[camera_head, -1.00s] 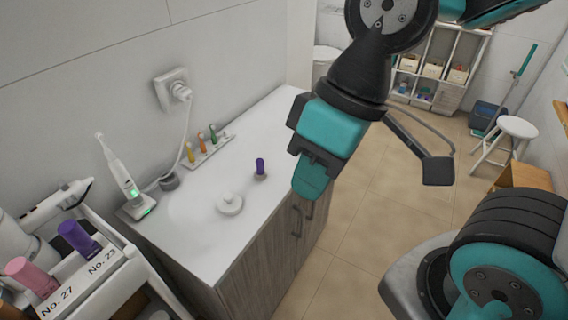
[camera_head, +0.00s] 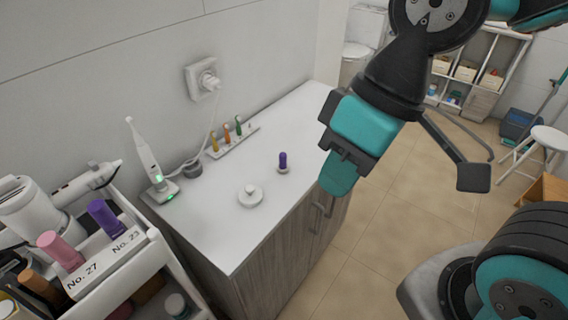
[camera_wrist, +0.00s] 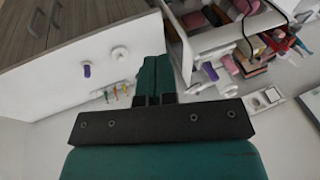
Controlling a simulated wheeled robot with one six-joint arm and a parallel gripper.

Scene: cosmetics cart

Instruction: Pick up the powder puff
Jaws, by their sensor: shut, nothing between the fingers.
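A white round piece with a small knob on top (camera_head: 250,196) sits on the white countertop, near its front edge; it may be the powder puff, but I cannot tell for sure. It also shows in the wrist view (camera_wrist: 120,53), to the left of my fingers. My gripper (camera_head: 339,178) is shut and empty, in the air to the right of the piece and apart from it, near the counter's front edge. In the wrist view my shut fingers (camera_wrist: 154,76) point up the picture, between the counter and the cart.
A white cart (camera_head: 150,255) with a hair dryer and pink and purple bottles stands at left. A stool (camera_head: 549,139) stands right.

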